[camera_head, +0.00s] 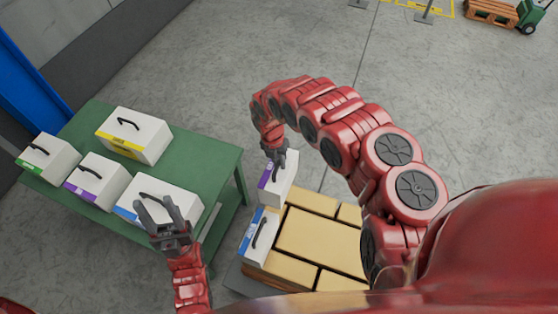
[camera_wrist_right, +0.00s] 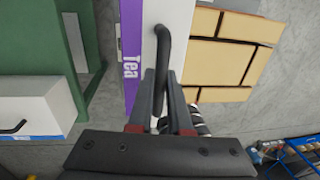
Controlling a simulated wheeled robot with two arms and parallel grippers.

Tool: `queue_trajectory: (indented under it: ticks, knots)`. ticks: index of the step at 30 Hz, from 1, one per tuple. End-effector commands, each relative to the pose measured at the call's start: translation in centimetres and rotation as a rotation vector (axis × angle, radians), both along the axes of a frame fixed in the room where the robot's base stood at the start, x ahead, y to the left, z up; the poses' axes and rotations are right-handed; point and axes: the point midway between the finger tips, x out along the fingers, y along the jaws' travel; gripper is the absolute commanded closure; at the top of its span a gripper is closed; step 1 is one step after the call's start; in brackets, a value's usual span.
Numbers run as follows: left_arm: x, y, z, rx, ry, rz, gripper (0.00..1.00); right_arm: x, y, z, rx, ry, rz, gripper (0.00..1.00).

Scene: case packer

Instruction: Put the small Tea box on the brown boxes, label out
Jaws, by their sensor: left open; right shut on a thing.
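My right gripper (camera_head: 277,154) is shut on the black handle (camera_wrist_right: 162,62) of a white box with a purple label reading "Tea" (camera_wrist_right: 132,62). In the head view this Tea box (camera_head: 284,184) is at the far left corner of the brown boxes (camera_head: 312,235), its purple label facing left, away from them. I cannot tell whether it rests on them or hangs just above. My left gripper (camera_head: 166,222) is open and empty over the table's near edge, in front of a white box with a blue label (camera_head: 183,203).
A white blue-label box (camera_head: 263,238) stands on the brown boxes' left edge, near the Tea box. The green table (camera_head: 205,150) also holds a purple-label box (camera_head: 98,179), a green-label box (camera_head: 48,158) and a yellow-label box (camera_head: 136,134). The brown boxes' middle is clear.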

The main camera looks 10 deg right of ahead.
Motion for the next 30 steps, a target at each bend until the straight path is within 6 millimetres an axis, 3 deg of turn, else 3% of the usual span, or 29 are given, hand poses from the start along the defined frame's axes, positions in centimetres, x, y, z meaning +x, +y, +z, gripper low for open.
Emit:
queue_trajectory:
  ticks: [30]
  knots:
    - [0.0, 0.0, -6.7, 0.000, 0.000, 0.000, 0.50, 0.1, 0.0, -8.9, 0.011, -0.012, 0.002, 1.00]
